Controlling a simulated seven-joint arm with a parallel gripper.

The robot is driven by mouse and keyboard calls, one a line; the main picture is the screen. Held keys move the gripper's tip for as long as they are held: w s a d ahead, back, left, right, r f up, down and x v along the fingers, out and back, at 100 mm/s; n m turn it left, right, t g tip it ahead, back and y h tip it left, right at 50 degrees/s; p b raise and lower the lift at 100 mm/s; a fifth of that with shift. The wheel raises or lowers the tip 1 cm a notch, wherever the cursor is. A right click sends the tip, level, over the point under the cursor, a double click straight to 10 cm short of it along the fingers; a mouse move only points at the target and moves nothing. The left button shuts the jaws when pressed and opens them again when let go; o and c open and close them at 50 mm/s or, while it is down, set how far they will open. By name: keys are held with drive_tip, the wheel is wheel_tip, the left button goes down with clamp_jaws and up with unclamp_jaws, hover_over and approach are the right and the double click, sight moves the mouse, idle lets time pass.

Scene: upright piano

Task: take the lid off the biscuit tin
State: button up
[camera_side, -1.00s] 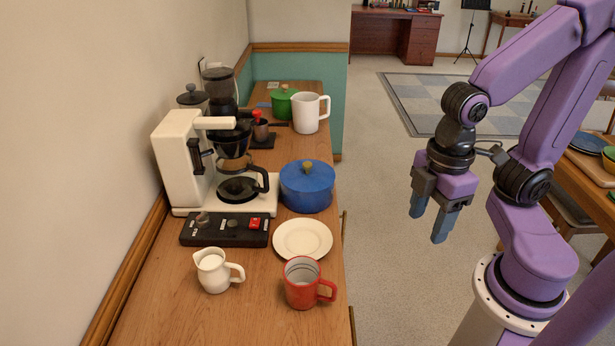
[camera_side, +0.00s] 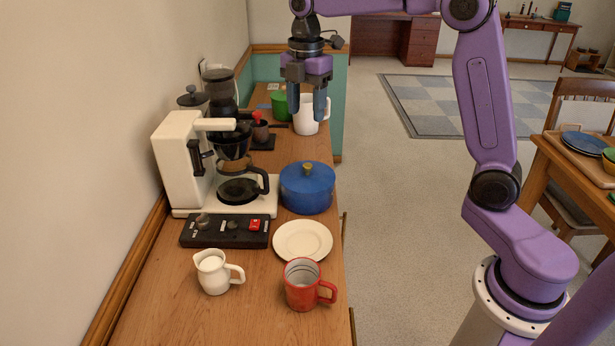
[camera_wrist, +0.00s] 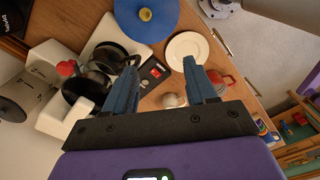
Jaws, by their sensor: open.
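A round blue lidded container (camera_side: 307,190) with a yellowish knob on its lid stands on the wooden counter, beside the coffee machine. Its lid is on, and its blue top also shows at the upper edge of the wrist view (camera_wrist: 137,24). A smaller green container (camera_side: 280,106) with a lid stands farther back, partly hidden by my gripper and a white mug. I cannot tell for certain which one is the biscuit tin. My gripper (camera_side: 306,110) is open and empty, pointing down above the counter, apart from both containers. Its fingers also show in the wrist view (camera_wrist: 160,64).
The cream coffee machine (camera_side: 174,165) and dark switch box (camera_side: 213,237) stand at the left. A white plate (camera_side: 302,241), red mug (camera_side: 300,291) and white jug (camera_side: 211,275) are in front. The white mug (camera_side: 306,126) stands behind the blue container.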

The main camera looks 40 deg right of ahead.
drive_tip(key=w+d, duration=0.3)
approach(307, 165)
drive_tip(key=shift+n, duration=0.4)
wheel_tip(307, 165, down, 9)
drive_tip(key=shift+r, duration=0.1)
clamp_jaws()
